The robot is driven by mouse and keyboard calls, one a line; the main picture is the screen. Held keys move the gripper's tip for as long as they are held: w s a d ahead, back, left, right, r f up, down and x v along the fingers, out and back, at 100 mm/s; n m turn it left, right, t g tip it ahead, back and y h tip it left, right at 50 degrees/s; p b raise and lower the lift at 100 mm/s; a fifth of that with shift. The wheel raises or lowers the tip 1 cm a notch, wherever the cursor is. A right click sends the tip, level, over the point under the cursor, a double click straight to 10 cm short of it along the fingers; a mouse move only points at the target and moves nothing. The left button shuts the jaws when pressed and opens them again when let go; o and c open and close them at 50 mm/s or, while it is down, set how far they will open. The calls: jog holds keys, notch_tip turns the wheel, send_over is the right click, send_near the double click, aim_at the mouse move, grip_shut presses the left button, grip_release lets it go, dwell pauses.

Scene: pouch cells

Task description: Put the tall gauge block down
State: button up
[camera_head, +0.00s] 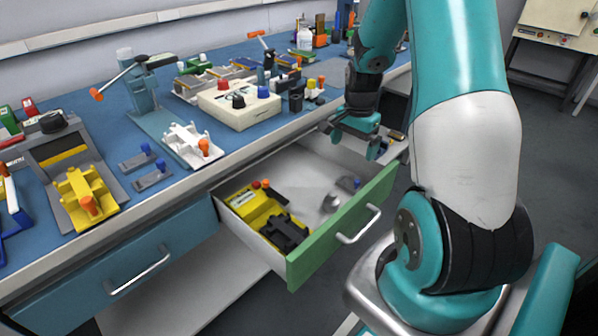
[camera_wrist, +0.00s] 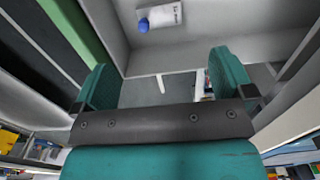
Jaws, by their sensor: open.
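My gripper (camera_head: 356,141) is open, above the back right part of the open drawer. In the wrist view its two teal fingers (camera_wrist: 166,76) stand wide apart with nothing held between them. A small pale grey block with a blue knob (camera_wrist: 160,17) lies on the drawer floor beyond the fingers, apart from them. It seems to be the blue-knobbed piece in the head view (camera_head: 348,184). I cannot tell for sure whether it is the tall gauge block.
The blue bench (camera_head: 110,208) above carries fixtures and a cream box (camera_head: 238,106).

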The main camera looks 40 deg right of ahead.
jog(key=w+a+r+n+t+y, duration=0.1)
jog(key=a+r+n, duration=0.5)
jog(key=a, duration=0.5)
jog(key=a+r+n+y, duration=0.1)
jog(key=a+r+n, duration=0.4)
jog(key=a, duration=0.7)
jog(key=s+a+r+n+y, duration=0.1)
jog(key=s+a+r+n, duration=0.2)
jog(key=s+a+n, duration=0.3)
jog(key=s+a+r+n+g+y, duration=0.1)
jog(key=s+a+r+n, duration=0.2)
jog(key=s+a+n, duration=0.4)
jog(key=s+a, duration=0.2)
jog(key=shift+s+a+r, duration=0.15)
jog(key=shift+s+a, duration=0.1)
jog(key=shift+a, duration=0.05)
